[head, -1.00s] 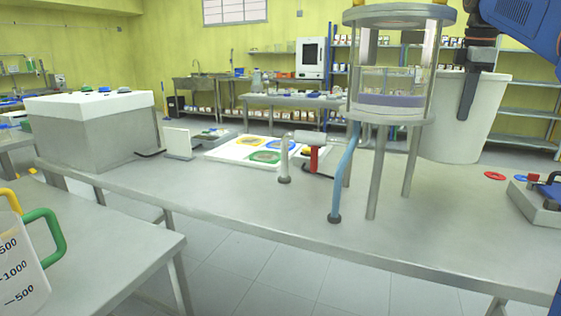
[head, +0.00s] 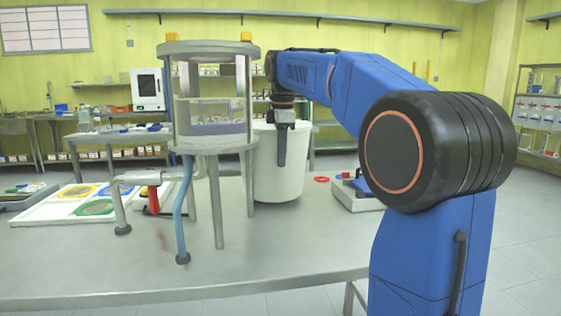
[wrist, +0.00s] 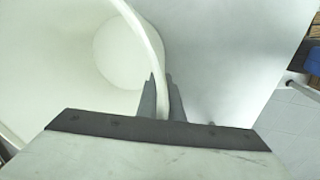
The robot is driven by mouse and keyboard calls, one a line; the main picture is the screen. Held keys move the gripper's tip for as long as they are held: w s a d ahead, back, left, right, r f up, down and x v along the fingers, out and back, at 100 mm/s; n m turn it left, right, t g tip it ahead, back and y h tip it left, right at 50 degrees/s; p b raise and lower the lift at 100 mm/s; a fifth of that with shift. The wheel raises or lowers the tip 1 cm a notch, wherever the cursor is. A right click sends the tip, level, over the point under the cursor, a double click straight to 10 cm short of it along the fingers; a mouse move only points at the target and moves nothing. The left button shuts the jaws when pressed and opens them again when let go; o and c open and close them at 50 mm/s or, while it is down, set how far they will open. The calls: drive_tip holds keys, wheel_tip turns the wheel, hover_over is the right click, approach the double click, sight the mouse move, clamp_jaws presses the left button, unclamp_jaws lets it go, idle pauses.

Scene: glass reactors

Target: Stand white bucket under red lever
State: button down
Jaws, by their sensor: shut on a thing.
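The white bucket (head: 291,178) is upright on the far right side of the glass reactor, partly hidden by a reactor leg. My gripper (head: 282,150) is shut on the bucket's near wall, one finger outside. In the wrist view the bucket's rim (wrist: 146,40) passes between the fingertips (wrist: 161,98), and the empty inside shows at left. I cannot tell whether the bucket's base touches the table. The red lever (head: 153,199) hangs at a grey pipe left of the reactor, apart from the bucket.
The glass reactor (head: 208,105) stands on metal legs on the grey table (head: 290,245), with a blue hose (head: 185,205) in front. A white tray with coloured rings (head: 50,212) lies at left. A red ring (head: 322,179) and a grey device (head: 358,195) are right of the bucket.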

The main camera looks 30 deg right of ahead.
drive_tip(key=shift+f, duration=0.85)
drive_tip(key=c, duration=1.9)
unclamp_jaws()
